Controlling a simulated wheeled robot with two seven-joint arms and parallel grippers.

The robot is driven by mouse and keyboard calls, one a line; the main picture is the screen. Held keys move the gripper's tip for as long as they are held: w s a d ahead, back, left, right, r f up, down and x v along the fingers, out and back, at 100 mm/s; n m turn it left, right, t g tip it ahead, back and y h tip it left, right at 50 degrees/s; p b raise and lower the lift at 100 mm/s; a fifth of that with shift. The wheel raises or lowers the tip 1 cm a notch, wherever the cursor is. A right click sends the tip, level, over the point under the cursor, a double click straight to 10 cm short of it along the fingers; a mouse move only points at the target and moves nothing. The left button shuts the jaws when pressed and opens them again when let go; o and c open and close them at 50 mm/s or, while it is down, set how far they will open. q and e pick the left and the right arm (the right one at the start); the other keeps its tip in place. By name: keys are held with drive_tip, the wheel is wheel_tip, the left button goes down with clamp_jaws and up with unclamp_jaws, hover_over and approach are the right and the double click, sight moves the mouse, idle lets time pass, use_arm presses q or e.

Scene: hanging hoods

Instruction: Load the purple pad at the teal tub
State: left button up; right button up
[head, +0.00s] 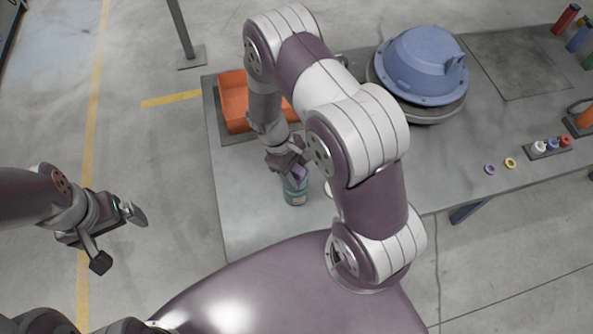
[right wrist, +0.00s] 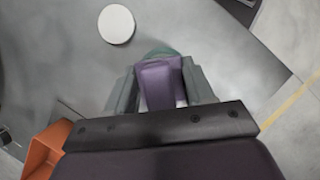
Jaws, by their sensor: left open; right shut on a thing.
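The purple pad (right wrist: 160,83) is between the fingers of my right gripper (right wrist: 162,86), which is shut on it. In the head view my right gripper (head: 290,165) is right over the teal tub (head: 295,190), with the purple pad (head: 299,173) at the tub's top. In the right wrist view a teal rim (right wrist: 163,52) shows just beyond the pad. I cannot tell whether the pad touches the tub or is inside it. My left gripper (head: 122,238) is open and empty, left of the table over the floor.
An orange bin (head: 233,103) stands at the table's back left, partly behind my right arm. A white disc (right wrist: 116,24) lies near the tub. A blue housing (head: 420,68) sits on a round base. Purple (head: 489,169) and yellow rings (head: 510,162) lie at the right, beside small bottles (head: 551,146).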

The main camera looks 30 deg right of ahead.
sight(302, 172)
drive_tip(key=shift+f+b, duration=0.4)
drive_tip(key=shift+f, duration=0.15)
idle(0.4)
drive_tip(key=shift+s, duration=0.1)
idle(0.7)
wheel_tip(302, 172, up, 7)
drive_tip(key=p, duration=0.6)
drive_tip(key=shift+r, duration=0.1)
idle(0.6)
